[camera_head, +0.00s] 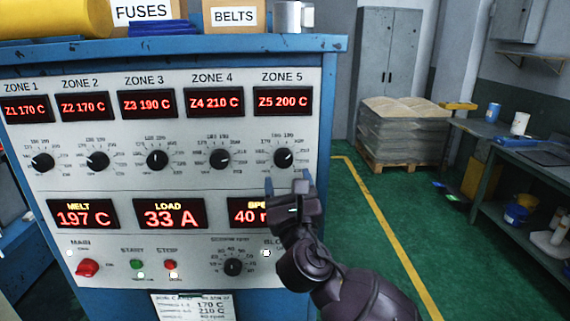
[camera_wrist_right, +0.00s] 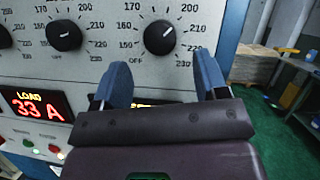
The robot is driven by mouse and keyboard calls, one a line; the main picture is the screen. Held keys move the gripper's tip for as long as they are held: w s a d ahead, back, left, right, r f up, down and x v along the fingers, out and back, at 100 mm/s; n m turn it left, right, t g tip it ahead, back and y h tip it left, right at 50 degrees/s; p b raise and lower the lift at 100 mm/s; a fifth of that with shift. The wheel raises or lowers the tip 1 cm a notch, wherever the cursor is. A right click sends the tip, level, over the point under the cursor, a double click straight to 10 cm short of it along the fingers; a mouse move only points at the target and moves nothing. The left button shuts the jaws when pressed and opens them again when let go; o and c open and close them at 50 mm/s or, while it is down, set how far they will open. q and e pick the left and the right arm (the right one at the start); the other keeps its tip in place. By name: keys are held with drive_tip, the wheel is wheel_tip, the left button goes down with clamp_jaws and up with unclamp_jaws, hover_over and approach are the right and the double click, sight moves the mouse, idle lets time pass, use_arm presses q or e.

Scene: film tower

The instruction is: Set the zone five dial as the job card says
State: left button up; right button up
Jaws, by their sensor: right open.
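The zone five dial (camera_head: 283,157) is a black round knob with a white pointer, below the ZONE 5 display (camera_head: 282,101) reading Z5 200 C. In the right wrist view the dial (camera_wrist_right: 159,37) has its pointer tilted up and right. My right gripper (camera_head: 290,184) is open and empty, just below the dial. Its two blue fingertips (camera_wrist_right: 165,85) point at the panel, apart from the knob. The job card (camera_head: 193,306) hangs low on the panel; lines reading 170 C and 210 C show, but its lower part is cut off. My left gripper is out of view.
The zone four dial (camera_head: 220,158) is close on the left. The red main switch (camera_head: 87,267) and speed dial (camera_head: 233,267) sit lower. Boxes and a metal mug (camera_head: 293,17) stand on top of the cabinet.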

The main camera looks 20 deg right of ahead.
sight(283, 162)
drive_tip(key=shift+x, duration=2.3)
drive_tip(key=shift+c, duration=0.5)
drive_tip(key=c, duration=0.8)
drive_tip(key=shift+m, duration=0.4)
drive_tip(key=shift+a+f+m+h+b, duration=0.1)
drive_tip(key=shift+m+h+b, duration=0.2)
drive_tip(key=shift+m+h, duration=0.75)
drive_tip(key=m+h, duration=0.1)
drive_tip(key=m, duration=0.3)
drive_tip(key=shift+a+g+h+b, duration=0.1)
drive_tip(key=shift+g+h+b, duration=0.25)
drive_tip(key=shift+g+b, duration=0.05)
drive_tip(key=shift+m+h, duration=0.3)
drive_tip(key=shift+m, duration=0.55)
